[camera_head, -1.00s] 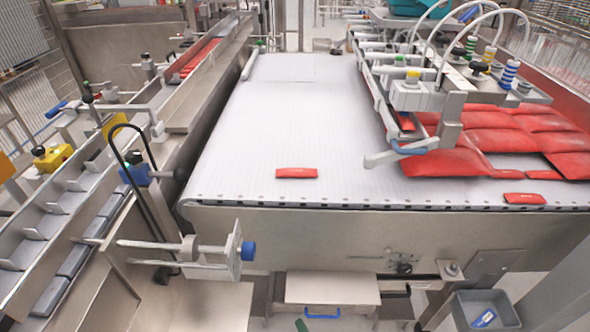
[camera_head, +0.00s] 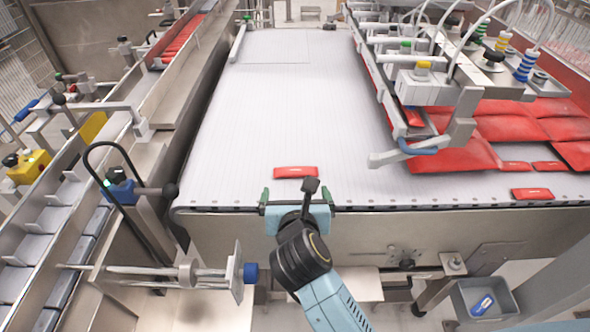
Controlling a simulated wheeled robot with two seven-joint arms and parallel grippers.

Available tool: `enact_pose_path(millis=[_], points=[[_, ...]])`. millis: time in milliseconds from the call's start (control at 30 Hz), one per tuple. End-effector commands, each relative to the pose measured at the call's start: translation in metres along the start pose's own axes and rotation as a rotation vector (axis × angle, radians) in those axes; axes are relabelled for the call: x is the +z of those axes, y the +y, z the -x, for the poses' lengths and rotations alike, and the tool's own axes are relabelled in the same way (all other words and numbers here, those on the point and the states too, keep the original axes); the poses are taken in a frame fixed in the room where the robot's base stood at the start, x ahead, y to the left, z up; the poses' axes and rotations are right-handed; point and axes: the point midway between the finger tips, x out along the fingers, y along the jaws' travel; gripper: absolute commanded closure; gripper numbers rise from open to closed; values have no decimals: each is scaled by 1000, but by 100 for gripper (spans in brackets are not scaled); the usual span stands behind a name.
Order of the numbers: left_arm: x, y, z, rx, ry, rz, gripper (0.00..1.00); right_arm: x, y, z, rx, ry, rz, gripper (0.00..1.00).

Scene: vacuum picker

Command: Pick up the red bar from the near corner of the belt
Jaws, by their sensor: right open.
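A small red bar (camera_head: 296,172) lies flat on the white belt (camera_head: 285,120), a little back from its near edge and left of centre. Another red bar (camera_head: 531,194) lies at the belt's near right corner. My right gripper (camera_head: 297,195) has come up from the bottom. Its green-tipped fingers are spread apart at the belt's near edge, just in front of the first bar, with nothing between them. The gap looks wider than that bar, and the gripper appears not to touch it. My left gripper is out of view.
A vacuum picker head (camera_head: 425,85) with hoses hangs over the belt's right side, above several red packs (camera_head: 455,155). A grey bin (camera_head: 485,300) stands at the lower right. The belt's middle is clear.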

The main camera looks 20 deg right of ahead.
Motion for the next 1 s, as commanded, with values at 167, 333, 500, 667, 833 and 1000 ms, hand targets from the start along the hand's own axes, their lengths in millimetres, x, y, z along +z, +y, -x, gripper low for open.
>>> enact_pose_path(millis=[167,333,500,667,833,1000], points=[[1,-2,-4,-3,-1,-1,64,0,-1,-33,-1,-1,4,0],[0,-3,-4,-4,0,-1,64,0,-1,-45,-1,-2,3,0],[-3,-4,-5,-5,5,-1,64,3,-4,-65,-3,-3,5,0],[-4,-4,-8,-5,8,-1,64,4,-5,-88,-2,-1,5,0],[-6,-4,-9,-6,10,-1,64,4,-5,-97,-1,-1,4,0],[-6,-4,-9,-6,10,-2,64,4,-5,-97,-1,-1,4,0]])
